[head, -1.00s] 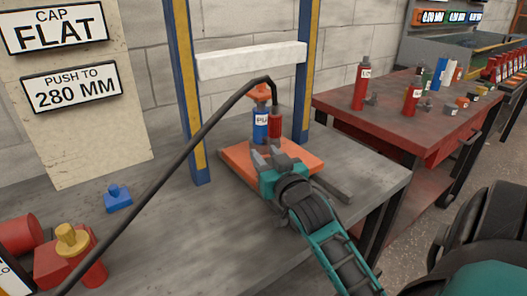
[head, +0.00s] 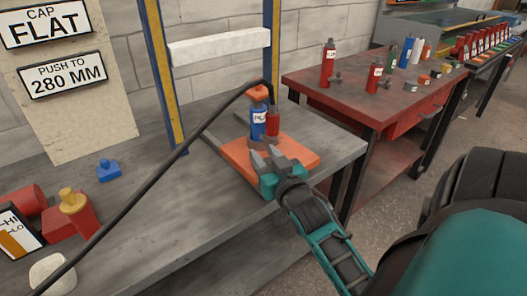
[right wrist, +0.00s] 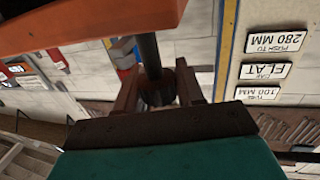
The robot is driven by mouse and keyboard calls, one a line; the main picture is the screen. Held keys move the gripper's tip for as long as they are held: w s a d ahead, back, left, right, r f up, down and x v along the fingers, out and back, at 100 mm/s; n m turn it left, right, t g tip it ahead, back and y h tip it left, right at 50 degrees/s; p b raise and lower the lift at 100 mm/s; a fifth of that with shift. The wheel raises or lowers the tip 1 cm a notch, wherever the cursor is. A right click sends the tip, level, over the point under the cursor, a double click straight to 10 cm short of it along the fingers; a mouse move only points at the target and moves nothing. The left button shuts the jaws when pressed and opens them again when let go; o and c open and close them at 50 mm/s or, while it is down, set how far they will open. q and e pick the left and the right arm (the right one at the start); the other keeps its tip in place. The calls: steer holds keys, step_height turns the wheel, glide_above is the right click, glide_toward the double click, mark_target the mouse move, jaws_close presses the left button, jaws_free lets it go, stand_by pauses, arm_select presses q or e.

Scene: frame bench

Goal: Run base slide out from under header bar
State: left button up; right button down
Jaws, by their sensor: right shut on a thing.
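The base slide, an orange plate (head: 240,160), lies on the grey bench and is forward of the white header bar (head: 220,47). A blue bottle (head: 258,122) with an orange cap stands upright on it, beside a red cylinder (head: 273,120) on a black hose. My right gripper (head: 272,158) is at the plate's front part. In the right wrist view its fingers (right wrist: 158,90) close around a dark round handle, with the orange plate (right wrist: 90,22) close by. The fingers partly hide the handle. My left gripper is not in view.
A blue and yellow post (head: 162,75) stands at each end of the header bar. The hose (head: 150,185) crosses the bench diagonally. Red parts (head: 65,220) and a small blue part (head: 108,170) lie left. A red table (head: 370,85) with bottles stands right.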

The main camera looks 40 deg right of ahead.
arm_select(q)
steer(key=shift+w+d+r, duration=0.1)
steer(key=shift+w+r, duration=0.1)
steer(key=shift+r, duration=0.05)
arm_select(e)
steer(key=shift+s, duration=0.1)
steer(key=c, duration=0.8)
jaws_free()
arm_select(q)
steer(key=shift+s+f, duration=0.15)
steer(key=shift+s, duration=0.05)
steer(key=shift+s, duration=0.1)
